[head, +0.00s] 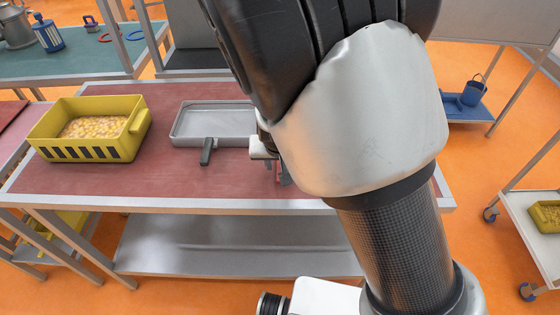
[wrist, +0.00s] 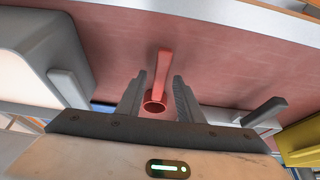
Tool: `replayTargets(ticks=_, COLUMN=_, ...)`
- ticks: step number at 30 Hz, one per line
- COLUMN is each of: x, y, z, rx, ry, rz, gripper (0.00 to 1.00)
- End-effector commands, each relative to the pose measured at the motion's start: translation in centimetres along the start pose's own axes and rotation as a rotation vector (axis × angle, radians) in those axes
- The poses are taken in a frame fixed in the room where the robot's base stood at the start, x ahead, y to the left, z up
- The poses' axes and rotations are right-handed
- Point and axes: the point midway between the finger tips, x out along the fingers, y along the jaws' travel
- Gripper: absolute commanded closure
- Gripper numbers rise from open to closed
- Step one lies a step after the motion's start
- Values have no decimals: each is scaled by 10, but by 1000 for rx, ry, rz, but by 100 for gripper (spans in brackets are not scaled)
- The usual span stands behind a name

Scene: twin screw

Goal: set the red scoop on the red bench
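The red scoop (wrist: 161,72) shows in the wrist view, its round cup between my gripper's fingers and its handle pointing away over the bench. My gripper (wrist: 156,82) is open, with a finger on each side of the scoop and a small gap visible. Whether the scoop rests fully on the surface is hard to tell. The red bench (head: 180,183) has a red top with a pale metal edge; it fills the background of the wrist view (wrist: 225,60). In the head view my arm hides most of my gripper (head: 270,162), and a bit of red shows beside it.
A grey pan (head: 215,122) with a dark handle lies on the bench left of my gripper. A yellow crate (head: 118,138) of yellow pieces stands farther left. The bench front between them is clear. A teal table (head: 75,62) stands behind; a white cart (head: 527,222) is at right.

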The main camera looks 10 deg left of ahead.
Motion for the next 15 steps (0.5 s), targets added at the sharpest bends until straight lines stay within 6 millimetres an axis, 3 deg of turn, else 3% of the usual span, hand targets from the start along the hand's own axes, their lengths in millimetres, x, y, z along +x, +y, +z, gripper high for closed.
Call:
replayTargets(ticks=8, x=-6, y=-1, z=-2, rx=-1, ry=1, rz=-1, gripper=66)
replayTargets(ticks=15, x=-52, y=-3, z=-4, rx=-4, ry=2, rz=-4, gripper=66)
